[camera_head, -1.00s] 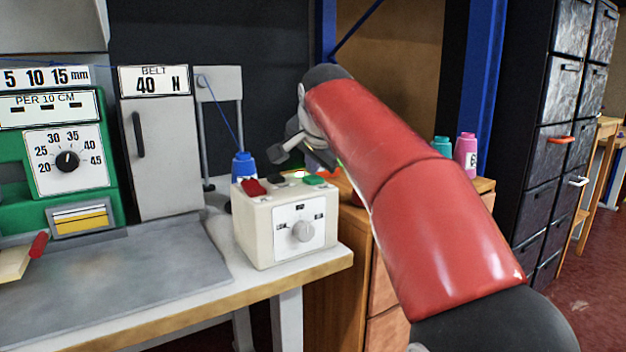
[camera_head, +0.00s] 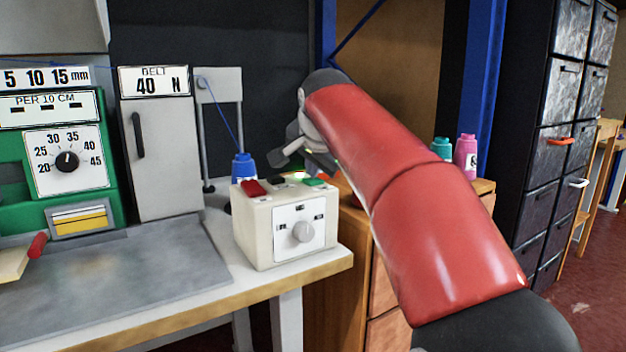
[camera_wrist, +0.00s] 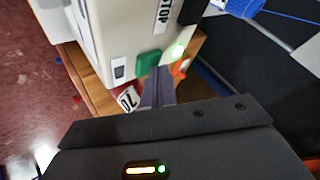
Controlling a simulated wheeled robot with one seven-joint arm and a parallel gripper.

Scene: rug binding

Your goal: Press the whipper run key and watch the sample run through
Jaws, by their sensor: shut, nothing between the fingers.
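The cream control box (camera_head: 262,222) stands at the bench's right end, with a red key (camera_head: 253,187), a black key (camera_head: 277,181) and a green key (camera_head: 314,182) on top and a knob (camera_head: 303,231) on its front. A small lamp beside the green key glows pale green; it also shows in the wrist view (camera_wrist: 178,50). My gripper (camera_head: 322,167) is shut and empty, just above the green key and partly hidden by my arm. In the wrist view its fingertips (camera_wrist: 158,72) are right at the edge of the green key (camera_wrist: 148,63); I cannot tell whether they touch.
A blue thread cone (camera_head: 243,168) stands behind the box. The green machine (camera_head: 70,160) with its dial and a grey cabinet (camera_head: 163,150) stand to the left. Teal and pink cones (camera_head: 466,156) sit on the wooden cabinet to the right.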

